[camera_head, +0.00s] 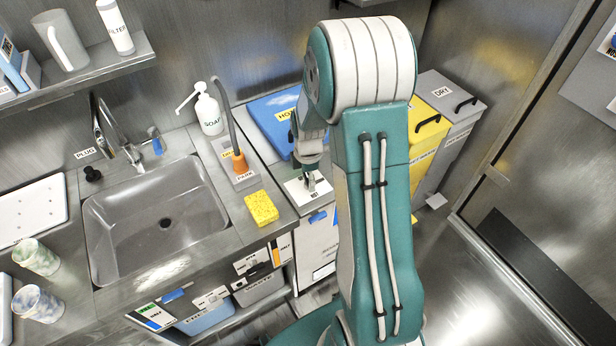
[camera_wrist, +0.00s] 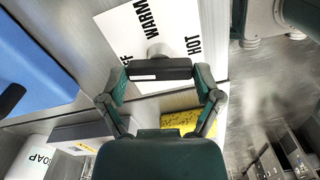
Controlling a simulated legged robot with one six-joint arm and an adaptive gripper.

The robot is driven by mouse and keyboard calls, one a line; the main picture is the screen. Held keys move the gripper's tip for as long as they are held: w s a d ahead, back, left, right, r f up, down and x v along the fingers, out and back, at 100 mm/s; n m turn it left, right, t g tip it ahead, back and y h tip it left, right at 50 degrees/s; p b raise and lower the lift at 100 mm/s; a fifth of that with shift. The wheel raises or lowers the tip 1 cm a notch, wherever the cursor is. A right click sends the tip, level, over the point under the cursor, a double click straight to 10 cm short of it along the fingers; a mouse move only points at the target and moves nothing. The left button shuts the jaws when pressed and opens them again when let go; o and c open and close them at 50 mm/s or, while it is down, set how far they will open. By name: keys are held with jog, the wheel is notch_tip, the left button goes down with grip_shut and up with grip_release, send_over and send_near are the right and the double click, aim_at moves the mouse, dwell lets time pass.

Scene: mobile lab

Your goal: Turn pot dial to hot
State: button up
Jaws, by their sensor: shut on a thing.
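The dial plate (camera_wrist: 180,30) is white with black lettering, WARM and HOT readable and another word partly cut off, in the wrist view. The dial's dark bar handle (camera_wrist: 160,70) sits in front of it, with a grey metal knob part (camera_wrist: 160,50) behind. My gripper (camera_wrist: 160,84) is closed on the bar, a finger at each end. Which word the dial points to is not clear. In the head view my gripper (camera_head: 312,178) is over the white-topped panel (camera_head: 298,194) beside the blue lid (camera_head: 268,122); the dial itself is mostly hidden there.
The sink (camera_head: 155,220) is at left, with a yellow sponge (camera_head: 261,208) and a soap bottle (camera_head: 209,112) on the counter. A yellow bin (camera_head: 428,130) and a grey DRY bin (camera_head: 450,100) stand right of my arm. Open floor lies at right.

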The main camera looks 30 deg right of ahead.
jog(key=m, duration=0.4)
jog(key=shift+m, duration=0.3)
jog(key=m, duration=0.4)
jog(key=shift+m, duration=0.3)
jog(key=m, duration=0.4)
jog(key=shift+m, duration=0.3)
jog(key=m, duration=1.1)
jog(key=shift+m, duration=0.4)
jog(key=m, duration=0.3)
jog(key=shift+w+m, duration=0.1)
jog(key=shift+m, duration=2)
